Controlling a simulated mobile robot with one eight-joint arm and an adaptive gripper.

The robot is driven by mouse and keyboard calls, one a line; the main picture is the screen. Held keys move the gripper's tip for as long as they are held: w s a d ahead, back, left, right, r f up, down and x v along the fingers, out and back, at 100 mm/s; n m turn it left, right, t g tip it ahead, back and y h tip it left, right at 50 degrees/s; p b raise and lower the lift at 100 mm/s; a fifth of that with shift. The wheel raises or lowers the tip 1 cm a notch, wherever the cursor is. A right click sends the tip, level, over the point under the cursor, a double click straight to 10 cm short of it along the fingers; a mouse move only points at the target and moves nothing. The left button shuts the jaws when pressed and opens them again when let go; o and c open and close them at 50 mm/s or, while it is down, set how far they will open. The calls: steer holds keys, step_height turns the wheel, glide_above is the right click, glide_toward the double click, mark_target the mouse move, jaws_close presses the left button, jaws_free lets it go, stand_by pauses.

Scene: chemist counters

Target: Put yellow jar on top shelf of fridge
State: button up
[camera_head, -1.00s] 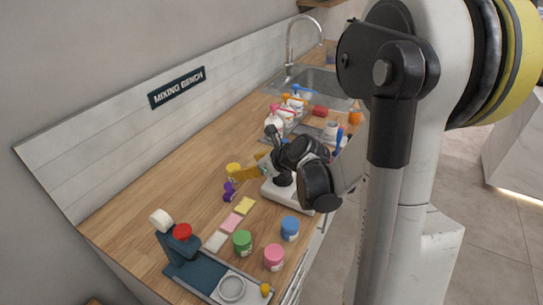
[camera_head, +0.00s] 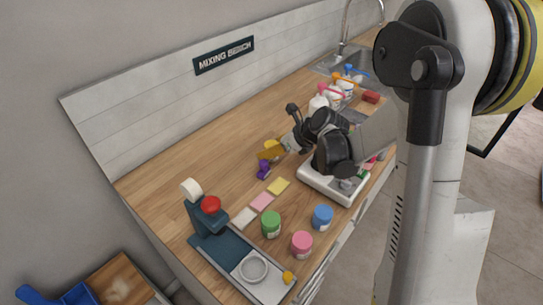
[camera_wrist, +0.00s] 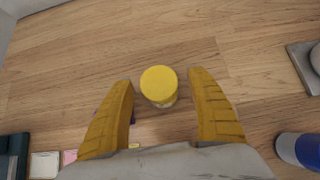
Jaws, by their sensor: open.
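The yellow jar (camera_wrist: 159,84) stands upright on the wooden counter. In the wrist view it shows its round yellow lid from above and a little of its pale side. My gripper (camera_wrist: 160,80) is open, with one yellow finger to the left of the jar and one to the right. A gap shows between the jar and each finger. In the head view my gripper (camera_head: 270,151) is at the jar's place on the counter and largely merges with it there. The fridge and its top shelf are not in view.
A purple item (camera_head: 263,170) stands just in front of the gripper. Green (camera_head: 271,224), blue (camera_head: 322,217) and pink (camera_head: 302,244) jars stand nearer. A white scale-like device (camera_head: 326,184) lies under my arm. Several bottles (camera_head: 335,92) stand near the sink. The counter's back left is clear.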

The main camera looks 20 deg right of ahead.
mark_target(271, 145)
steer(key=c, duration=1.3)
steer(key=shift+c, duration=0.8)
step_height(271, 145, up, 4)
steer(key=shift+r+p, duration=0.2)
steer(key=shift+p, duration=1.05)
steer(key=s+d+r+p, duration=0.3)
steer(key=s+d+r, duration=0.4)
steer(key=d, duration=0.2)
steer(key=a+r+m+t+h+b, duration=0.1)
steer(key=a+r+m+h+b, duration=0.1)
steer(key=a, duration=0.7)
steer(key=shift+w+r+m, duration=0.3)
steer(key=shift+r+m, duration=0.4)
steer(key=shift+r, duration=0.1)
